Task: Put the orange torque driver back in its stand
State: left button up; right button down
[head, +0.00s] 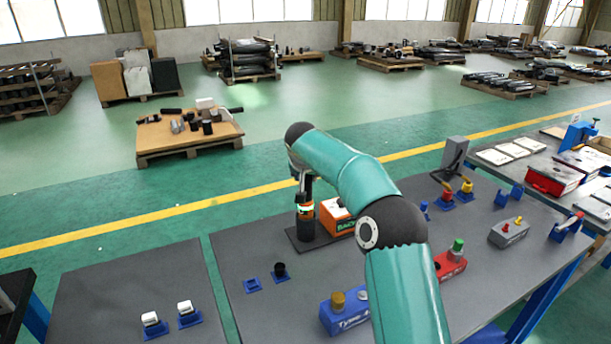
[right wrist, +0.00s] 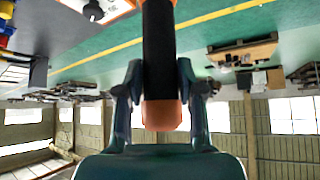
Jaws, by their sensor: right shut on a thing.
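My right gripper (head: 305,186) reaches down from the teal arm and is shut on the orange torque driver (head: 305,209). In the right wrist view the driver's black grip (right wrist: 158,60) and orange end (right wrist: 161,115) lie between the two fingers (right wrist: 160,92). The driver is about upright. It is over the stand, whose black base plate (head: 297,240) lies on the grey bench. A black cylinder (head: 306,229) shows directly below the driver's orange part. I cannot tell whether the driver is seated or just above. My left gripper is not in view.
An orange-and-white box (head: 337,216) stands close right of the stand. Small blue holders (head: 252,285) and a blue block (head: 342,314) are nearer on the bench. A red block (head: 450,264) and a grey block (head: 509,233) are to the right.

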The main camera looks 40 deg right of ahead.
jog(key=shift+f+b, duration=0.35)
jog(key=shift+b, duration=0.05)
jog(key=c, duration=0.6)
grip_release()
jog(key=shift+c, duration=0.2)
jog(key=shift+f, duration=0.3)
jog(key=shift+a+r, duration=0.1)
jog(key=shift+r, duration=0.05)
jog(key=shift+b+v, duration=0.3)
jog(key=shift+v, duration=2.25)
